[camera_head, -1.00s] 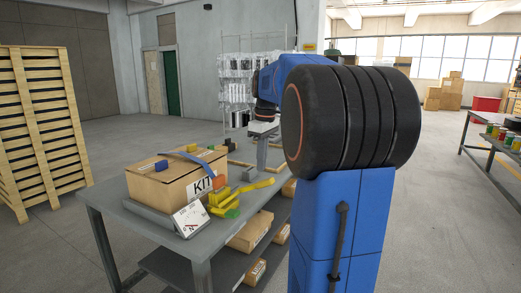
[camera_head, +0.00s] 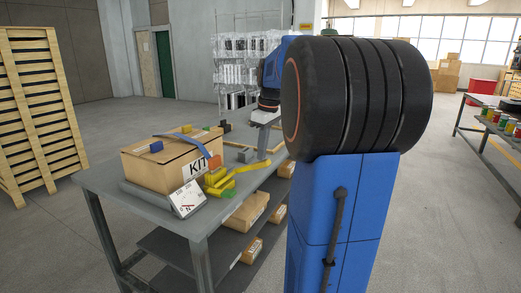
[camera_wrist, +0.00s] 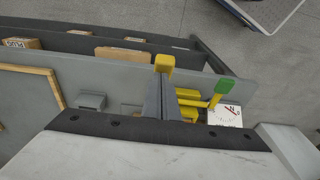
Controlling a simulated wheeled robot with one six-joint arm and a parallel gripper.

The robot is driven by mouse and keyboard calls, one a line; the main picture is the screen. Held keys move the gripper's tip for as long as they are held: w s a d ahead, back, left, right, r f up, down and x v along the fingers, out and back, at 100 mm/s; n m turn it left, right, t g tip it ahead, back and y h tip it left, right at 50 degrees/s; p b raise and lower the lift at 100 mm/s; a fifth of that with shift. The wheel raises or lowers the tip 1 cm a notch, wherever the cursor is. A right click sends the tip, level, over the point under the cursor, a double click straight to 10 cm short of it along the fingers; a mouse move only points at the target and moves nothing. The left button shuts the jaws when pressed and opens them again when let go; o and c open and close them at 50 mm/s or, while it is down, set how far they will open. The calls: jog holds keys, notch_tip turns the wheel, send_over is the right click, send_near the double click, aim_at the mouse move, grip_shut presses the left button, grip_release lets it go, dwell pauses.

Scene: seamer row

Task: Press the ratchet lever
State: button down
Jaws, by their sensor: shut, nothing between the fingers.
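A yellow hand tool with a long yellow lever (camera_head: 254,171) lies on the grey bench (camera_head: 205,222), in front of a cardboard box marked KIT (camera_head: 158,170). In the wrist view a yellow block-like end (camera_wrist: 164,62) shows just beyond my fingertips, with yellow parts (camera_wrist: 188,98) and a green-tipped arm (camera_wrist: 225,87) to the right. Which of these is the ratchet lever I cannot tell for sure. My gripper (camera_wrist: 160,82) is shut and empty, pointing towards the yellow end. Contact cannot be made out. In the head view my arm hides part of the bench's far side.
A blue strap (camera_head: 190,142) crosses the box. A white panel with red marks (camera_head: 187,198) stands at the bench's near edge. Small grey blocks (camera_wrist: 92,101) lie on the bench. Boxes (camera_head: 246,213) sit on the shelf below. A slatted wooden stack (camera_head: 42,115) stands left; floor between is clear.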

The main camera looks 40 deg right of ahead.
aim_at(270, 164)
jog(key=s+f+t, duration=0.2)
jog(key=shift+d+f+y, duration=0.3)
jog(key=shift+d+y, duration=0.05)
jog(key=shift+y, duration=0.05)
jog(key=shift+s+d+f+t+y, duration=0.15)
jog(key=shift+s+f+t, duration=0.1)
jog(key=shift+f+t, duration=0.2)
jog(key=shift+s+f+t+y, duration=0.2)
jog(key=shift+f+t, duration=0.15)
jog(key=shift+f, duration=0.2)
jog(key=shift+s+d+f, duration=0.1)
jog(key=shift+s+f, duration=0.15)
jog(key=shift+f, duration=0.65)
jog(key=shift+s+d+f, duration=0.1)
jog(key=shift+s+f, duration=0.1)
jog(key=shift+f, duration=0.65)
jog(key=shift+a+f, duration=0.1)
jog(key=shift+f, duration=0.05)
